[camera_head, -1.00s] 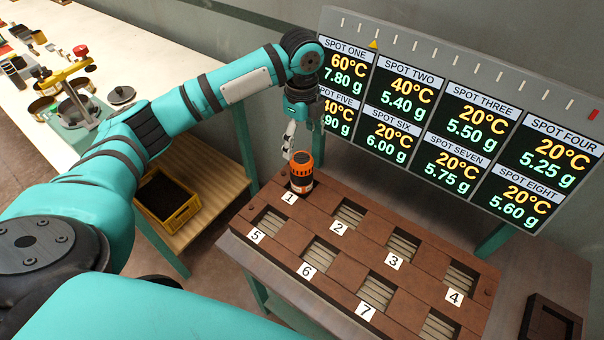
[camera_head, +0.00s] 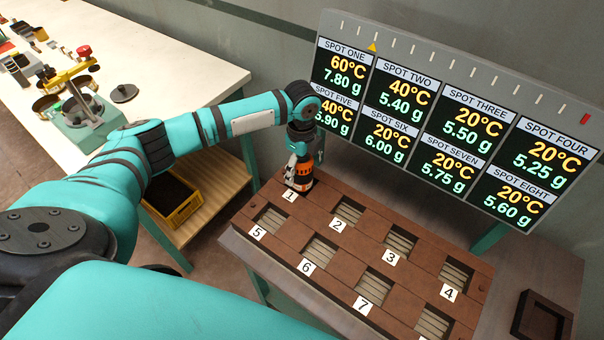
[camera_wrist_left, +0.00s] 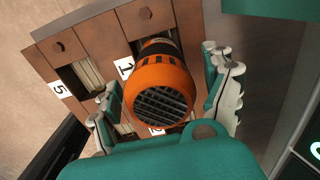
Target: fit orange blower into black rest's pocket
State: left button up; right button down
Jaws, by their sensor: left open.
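The orange blower (camera_head: 304,176) with black parts stands upright in slot 1 at the far left corner of the brown slotted block. In the left wrist view the blower (camera_wrist_left: 163,85) shows its dark grille end toward the camera. My left gripper (camera_head: 297,171) is down at the blower. In the left wrist view the left gripper (camera_wrist_left: 163,88) is open, with a finger on either side of the blower; I cannot tell whether they touch it. A black square holder with a recess, apparently the black rest (camera_head: 518,314), lies at the lower right. My right gripper is out of view.
The brown block (camera_head: 352,240) has several numbered, slatted slots. A display board (camera_head: 455,120) with spot readings stands behind it. A yellow crate (camera_head: 178,217) sits on a low shelf at left. Bare table lies between the block and the black holder.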

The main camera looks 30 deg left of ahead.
pick_arm(q)
jog(key=c, duration=1.7)
jog(key=shift+r, duration=0.1)
grip_shut()
jog(key=shift+w+r, duration=0.1)
